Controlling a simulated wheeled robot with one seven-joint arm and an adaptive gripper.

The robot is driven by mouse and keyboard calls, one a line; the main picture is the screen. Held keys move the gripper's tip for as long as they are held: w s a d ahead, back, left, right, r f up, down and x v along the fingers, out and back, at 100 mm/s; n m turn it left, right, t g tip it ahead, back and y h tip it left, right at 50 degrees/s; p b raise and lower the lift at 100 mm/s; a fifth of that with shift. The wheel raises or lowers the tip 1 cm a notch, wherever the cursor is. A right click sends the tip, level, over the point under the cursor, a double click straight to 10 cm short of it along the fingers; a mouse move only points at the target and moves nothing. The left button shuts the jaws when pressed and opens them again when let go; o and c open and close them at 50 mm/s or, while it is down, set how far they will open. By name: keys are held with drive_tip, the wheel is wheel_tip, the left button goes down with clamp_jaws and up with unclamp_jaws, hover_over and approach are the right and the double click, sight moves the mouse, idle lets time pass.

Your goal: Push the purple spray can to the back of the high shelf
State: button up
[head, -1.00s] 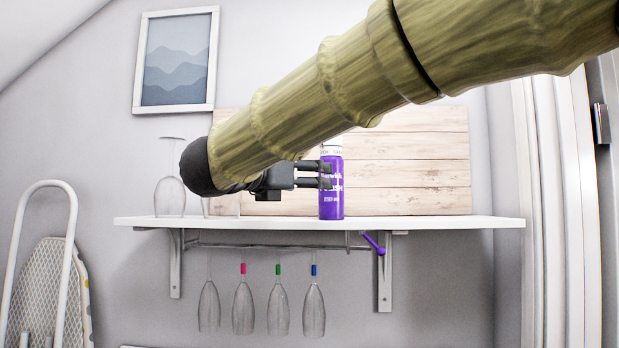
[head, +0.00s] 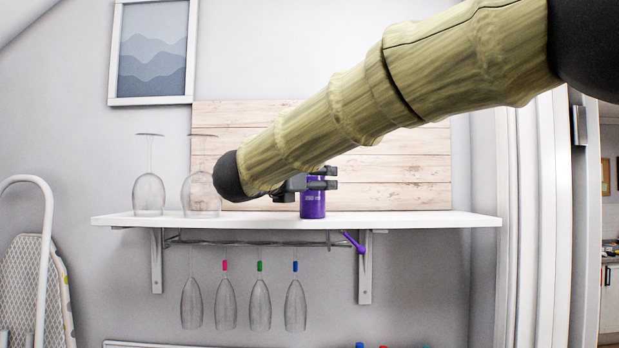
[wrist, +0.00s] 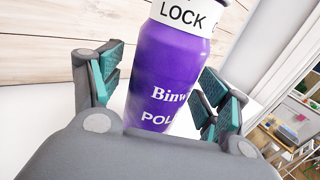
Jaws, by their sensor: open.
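The purple spray can (head: 313,206) stands upright on the white high shelf (head: 420,219), right of the stemware. My arm hides its upper part in the head view. My gripper (head: 330,178) is open at the can's height, with its fingers across the can. In the wrist view the can (wrist: 168,65) stands between the two spread fingers of my gripper (wrist: 160,80), with the white cap at the top of the picture. Whether either finger touches it, I cannot tell.
Two clear upside-down glasses (head: 149,193) stand on the shelf's left part. Several glasses hang from a rack (head: 250,241) below it. A wooden board (head: 420,165) stands behind the can. The shelf's right part is clear.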

sight(312, 179)
drive_tip(key=c, duration=1.3)
drive_tip(key=shift+w+b, duration=0.35)
drive_tip(key=shift+w, duration=2.2)
drive_tip(key=shift+w, duration=0.15)
drive_tip(key=shift+w, duration=2.05)
drive_tip(key=o, duration=1.8)
drive_tip(key=shift+o, duration=0.2)
